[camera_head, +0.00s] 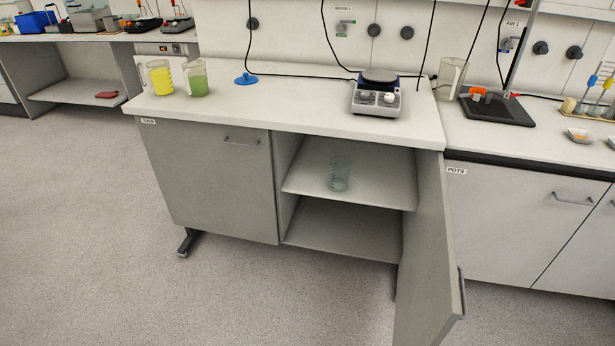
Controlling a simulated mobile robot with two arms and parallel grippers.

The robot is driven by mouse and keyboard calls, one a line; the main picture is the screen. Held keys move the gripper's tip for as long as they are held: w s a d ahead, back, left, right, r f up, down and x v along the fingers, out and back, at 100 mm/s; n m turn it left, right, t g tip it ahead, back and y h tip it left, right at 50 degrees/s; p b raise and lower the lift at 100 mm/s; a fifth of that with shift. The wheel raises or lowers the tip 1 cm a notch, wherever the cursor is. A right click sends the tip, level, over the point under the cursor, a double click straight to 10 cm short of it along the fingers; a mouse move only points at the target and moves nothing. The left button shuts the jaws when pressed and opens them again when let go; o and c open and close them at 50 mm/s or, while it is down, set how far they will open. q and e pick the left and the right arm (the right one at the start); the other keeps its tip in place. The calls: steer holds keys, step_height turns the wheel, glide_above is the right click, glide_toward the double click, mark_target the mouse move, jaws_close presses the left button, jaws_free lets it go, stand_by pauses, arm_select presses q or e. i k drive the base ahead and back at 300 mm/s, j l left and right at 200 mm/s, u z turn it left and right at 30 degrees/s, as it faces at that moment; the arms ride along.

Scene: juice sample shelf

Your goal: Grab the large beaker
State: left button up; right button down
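A clear, empty glass beaker (339,174) stands upright on the upper shelf (380,190) inside the open cabinet. It is near the shelf's front, left of its middle. It is the only beaker in the cabinet. On the counter, a clear jug-like vessel with a handle (452,78) stands at the right, apart from it. Neither of my grippers is in view.
The cabinet door (430,255) stands open on the right and juts toward me. The counter (290,105) above holds a hotplate stirrer (377,97) and two jugs, with yellow (160,78) and green (197,80) contents. The floor (200,295) in front is clear.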

mark_target(340, 167)
steer(key=i+j, duration=0.35)
steer(key=j, duration=0.15)
steer(key=i+j, duration=0.35)
steer(key=j, duration=0.2)
